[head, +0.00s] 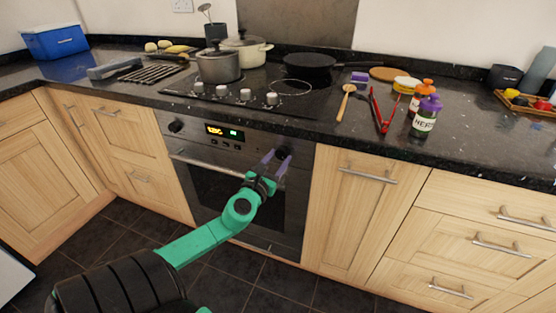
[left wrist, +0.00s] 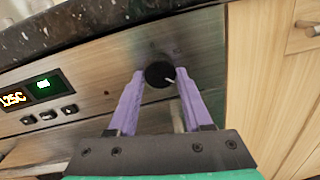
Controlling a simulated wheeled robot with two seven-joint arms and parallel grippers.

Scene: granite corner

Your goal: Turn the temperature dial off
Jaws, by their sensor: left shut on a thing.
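The oven's right-hand black dial (head: 283,153) sits on the steel control panel, right of the lit display (head: 224,131). It also shows in the left wrist view (left wrist: 159,73), with a pale pointer mark aimed to the lower right. My left gripper (head: 274,161) has its purple fingers on either side of this dial; in the left wrist view its fingertips (left wrist: 160,76) are shut on it. The display reads an orange number ending in C, and a green part beside it. A second black dial (head: 175,126) is at the panel's left end. My right gripper is not in view.
The granite worktop (head: 310,125) overhangs just above the panel. Pots (head: 217,66) stand on the hob (head: 200,92). The oven handle (head: 190,160) runs below the panel. The floor (head: 120,213) in front looks clear.

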